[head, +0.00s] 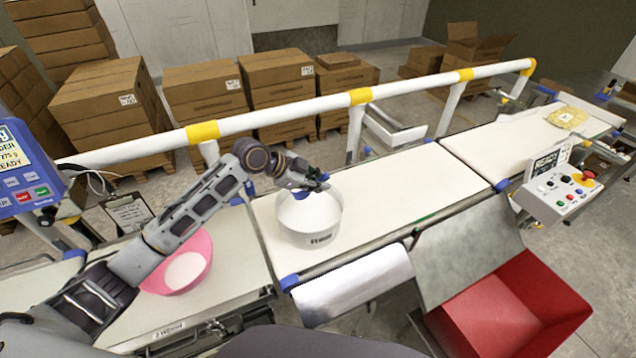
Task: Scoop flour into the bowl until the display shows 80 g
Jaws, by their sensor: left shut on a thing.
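A pink bowl (206,252) with white flour in it sits on the belt section marked "2 WEIGH", partly behind my left arm. A white tub (312,228) with a dark label, holding white flour, stands on the belt to its right. My left gripper (316,184) is over the tub's far rim, shut on a small blue scoop (301,195); the scoop is mostly hidden, and I cannot tell whether it holds flour. The weigh display (10,150) at the left edge is cut off; "g", "DER", "275 g" and "READY" show. My right gripper is not in view.
A white rail (290,112) with yellow bands runs behind the belt. A red bin (515,310) and a metal chute (468,250) are at front right. A control box (560,190) stands at right. A yellowish packet (566,117) lies on the far belt. The belt right of the tub is clear.

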